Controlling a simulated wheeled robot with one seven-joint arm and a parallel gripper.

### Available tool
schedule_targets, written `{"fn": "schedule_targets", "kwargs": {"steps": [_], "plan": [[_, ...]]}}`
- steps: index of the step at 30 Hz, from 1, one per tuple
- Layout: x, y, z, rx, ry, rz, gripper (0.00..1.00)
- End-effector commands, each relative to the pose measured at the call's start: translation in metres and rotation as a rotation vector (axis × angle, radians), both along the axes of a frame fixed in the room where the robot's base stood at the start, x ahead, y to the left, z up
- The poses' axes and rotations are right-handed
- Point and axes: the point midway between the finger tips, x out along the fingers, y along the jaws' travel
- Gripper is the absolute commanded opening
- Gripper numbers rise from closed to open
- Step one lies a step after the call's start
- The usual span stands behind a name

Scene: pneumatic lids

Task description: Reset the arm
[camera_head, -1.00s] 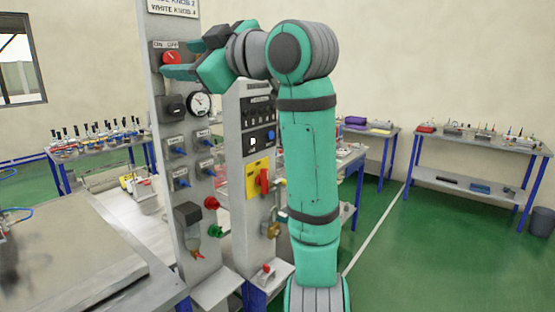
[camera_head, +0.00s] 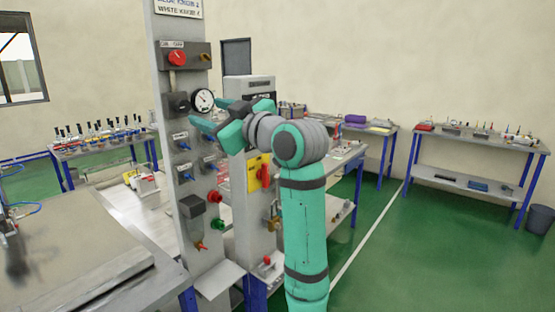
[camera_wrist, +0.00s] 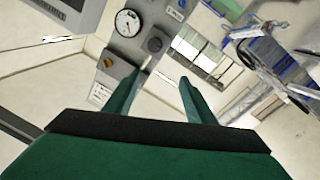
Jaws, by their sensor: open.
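My gripper (camera_head: 207,126) is teal and sits at the end of my bent teal arm, in front of the grey control panel (camera_head: 196,240). It is below and close to the round white gauge (camera_head: 203,100), between the gauge and the row of blue knobs. In the wrist view my gripper (camera_wrist: 160,82) has its two fingers spread with nothing between them. The gauge also shows in the wrist view (camera_wrist: 128,22), beyond the fingers. The red knob (camera_head: 177,58) under the ON/OFF label is above my gripper, apart from it. Part of the second panel is hidden behind my wrist.
A yellow plate with a red handle (camera_head: 263,174) is on the second panel, close to my arm. Red and green knobs (camera_head: 216,197) stick out lower down. Benches with tools stand behind. The green floor (camera_head: 420,265) at right is clear, with a bin (camera_head: 541,219).

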Motion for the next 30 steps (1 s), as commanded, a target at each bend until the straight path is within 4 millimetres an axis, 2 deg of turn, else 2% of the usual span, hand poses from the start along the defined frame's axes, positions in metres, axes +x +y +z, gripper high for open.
{"fn": "schedule_targets", "kwargs": {"steps": [1,6,14,22,30], "plan": [[0.01,-0.004,-0.026,0.027,0.027,-0.016,0.5],[0.031,-0.014,-0.101,0.121,0.09,-0.073,0.5],[0.042,-0.029,-0.218,0.245,0.182,-0.172,0.5],[0.026,-0.054,-0.337,0.345,0.26,-0.296,0.5],[-0.017,-0.073,-0.446,0.414,0.325,-0.417,0.5]]}}
